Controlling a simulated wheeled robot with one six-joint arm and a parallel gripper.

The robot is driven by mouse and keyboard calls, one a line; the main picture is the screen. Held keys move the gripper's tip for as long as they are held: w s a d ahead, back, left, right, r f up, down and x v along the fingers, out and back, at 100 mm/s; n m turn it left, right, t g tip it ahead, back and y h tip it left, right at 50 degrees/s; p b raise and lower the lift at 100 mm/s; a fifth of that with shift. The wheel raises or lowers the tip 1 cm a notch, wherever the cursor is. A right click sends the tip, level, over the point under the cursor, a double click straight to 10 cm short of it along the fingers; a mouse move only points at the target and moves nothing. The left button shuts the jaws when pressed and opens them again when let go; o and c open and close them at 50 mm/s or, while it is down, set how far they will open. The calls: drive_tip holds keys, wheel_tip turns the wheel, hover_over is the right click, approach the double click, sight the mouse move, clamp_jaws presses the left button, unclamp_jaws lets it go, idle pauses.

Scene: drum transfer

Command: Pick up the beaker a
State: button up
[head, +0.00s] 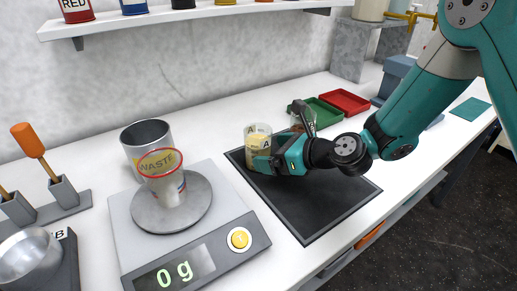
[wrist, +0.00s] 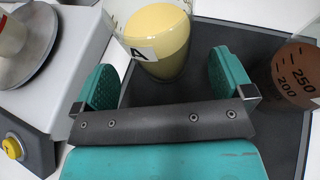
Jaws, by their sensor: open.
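Beaker a (head: 258,141) is a clear beaker labelled A with pale yellow contents, upright on the black mat (head: 318,204). In the wrist view, beaker a (wrist: 157,42) lies just ahead of my gripper (wrist: 165,78), toward the left finger. My gripper (head: 271,162) is open, with nothing between its teal fingers. In the head view it is close beside the beaker's lower right and covers part of it. Contact cannot be told.
Another beaker with brown contents (wrist: 298,75) stands right of the right finger. Green (head: 320,113) and red (head: 345,101) trays lie behind. The mat's front is clear.

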sight(269, 150)
drive_tip(key=x, duration=0.4)
drive_tip(key=shift+f+p, duration=0.1)
drive_tip(key=shift+p, duration=0.2)
drive_tip(key=c, duration=1.1)
drive_tip(key=shift+c, duration=0.2)
drive_tip(key=shift+r, duration=0.2)
